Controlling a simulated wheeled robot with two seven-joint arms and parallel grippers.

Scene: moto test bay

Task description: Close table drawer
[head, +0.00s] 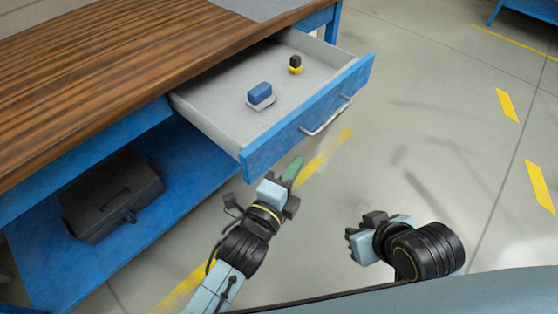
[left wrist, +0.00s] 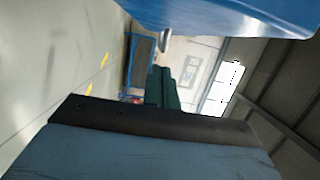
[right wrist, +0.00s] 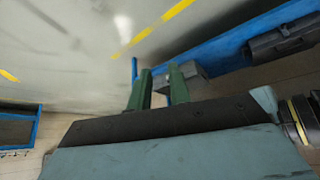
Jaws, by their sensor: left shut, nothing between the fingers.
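The table drawer (head: 215,118) is pulled well out from under the wooden-topped table, with its grey inside showing. Its blue front (head: 280,140) carries a pale bar handle (head: 326,117). My left gripper (head: 292,169) is shut and empty, just in front of and below the drawer front near its left end. In the left wrist view its green fingers (left wrist: 162,88) are together, and a blue panel, seemingly the drawer front (left wrist: 240,14), fills the top. My right gripper (head: 358,237) is away from the drawer on the right. Its fingers (right wrist: 160,86) stand apart with nothing between them.
A blue block on a pale base (head: 260,96) and a small black and yellow object (head: 295,65) are in the drawer. A dark toolbox (head: 112,195) sits on the blue lower shelf (head: 190,180). The floor (head: 430,130) to the right is clear.

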